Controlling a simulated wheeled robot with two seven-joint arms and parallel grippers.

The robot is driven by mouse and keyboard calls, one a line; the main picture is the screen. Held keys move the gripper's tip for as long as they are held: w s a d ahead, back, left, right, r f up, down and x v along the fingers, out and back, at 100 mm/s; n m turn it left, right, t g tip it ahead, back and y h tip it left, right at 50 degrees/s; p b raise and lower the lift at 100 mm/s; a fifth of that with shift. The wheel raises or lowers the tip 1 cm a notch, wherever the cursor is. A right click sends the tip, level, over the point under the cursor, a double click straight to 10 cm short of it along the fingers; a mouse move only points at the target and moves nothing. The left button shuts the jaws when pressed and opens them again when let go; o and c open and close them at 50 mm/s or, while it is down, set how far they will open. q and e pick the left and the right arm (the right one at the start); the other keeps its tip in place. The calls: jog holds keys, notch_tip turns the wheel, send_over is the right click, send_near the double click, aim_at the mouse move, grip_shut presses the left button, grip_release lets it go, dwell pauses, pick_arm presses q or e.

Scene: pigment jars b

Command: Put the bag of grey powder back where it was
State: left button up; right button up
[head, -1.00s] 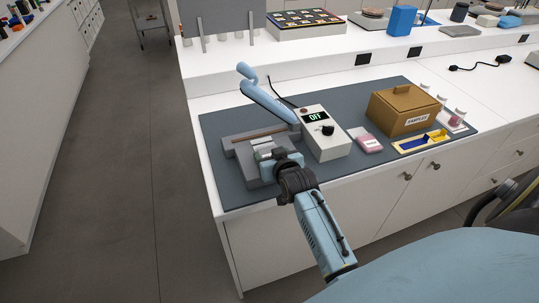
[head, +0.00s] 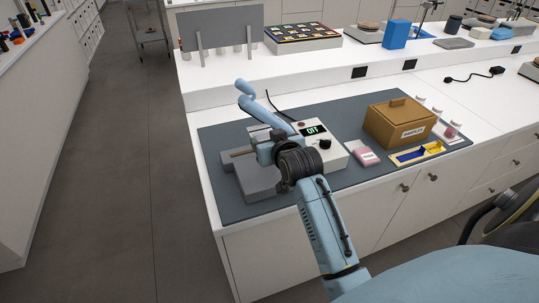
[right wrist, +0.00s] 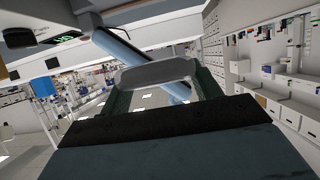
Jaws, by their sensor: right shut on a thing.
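The bag of grey powder (right wrist: 158,74) shows in the right wrist view as a pale grey, flat shape between my fingers. My right gripper (head: 262,136) is shut on it, above the grey bed of the sealer (head: 258,178). In the head view the gripper mostly hides the bag. The sealer's blue lever (head: 258,105) stands raised behind the gripper, and its white control box (head: 325,148) reads OFF. I cannot tell whether the bag touches the sealer. My left gripper is not in view.
A pink bag (head: 364,156) lies on the dark mat (head: 230,205), right of the control box. Beyond it are a brown lidded box (head: 398,122), a yellow and blue tray (head: 418,153) and small jars (head: 450,131). The mat's front left corner is bare.

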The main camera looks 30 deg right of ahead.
notch_tip(320, 180, up, 17)
jog(key=p, duration=0.1)
send_over(270, 175)
jog(key=shift+r, duration=0.1)
jog(key=s+a+f+n+y+b, duration=0.1)
jog(key=s+a+f+b, duration=0.2)
jog(key=f, duration=0.4)
jog(key=s+a+f+y+b, duration=0.1)
jog(key=s+a+f+b, duration=0.2)
jog(key=a+f, duration=0.2)
jog(key=s+a+f+n+y+b, duration=0.1)
jog(key=s+a+f+b, duration=0.2)
jog(key=f, duration=0.6)
jog(key=shift+a+n+b, duration=0.3)
jog(key=shift+a+b, duration=0.25)
jog(key=shift+a, duration=0.5)
jog(key=shift+r, duration=0.1)
jog(key=w+d+r+m+h+p, duration=0.1)
jog(key=w+d+r+h+p, duration=0.1)
jog(key=w+d+r+p, duration=0.6)
jog(key=w+d+r+m+h+p, duration=0.1)
jog(key=d+r+m+p, duration=0.3)
jog(key=r, duration=0.9)
jog(key=f+b, duration=0.1)
jog(key=f, duration=0.8)
jog(key=f+n+b, duration=0.1)
jog(key=f, duration=0.8)
jog(key=d+f+n+b, duration=0.1)
jog(key=f+b, duration=0.1)
jog(key=f, duration=0.8)
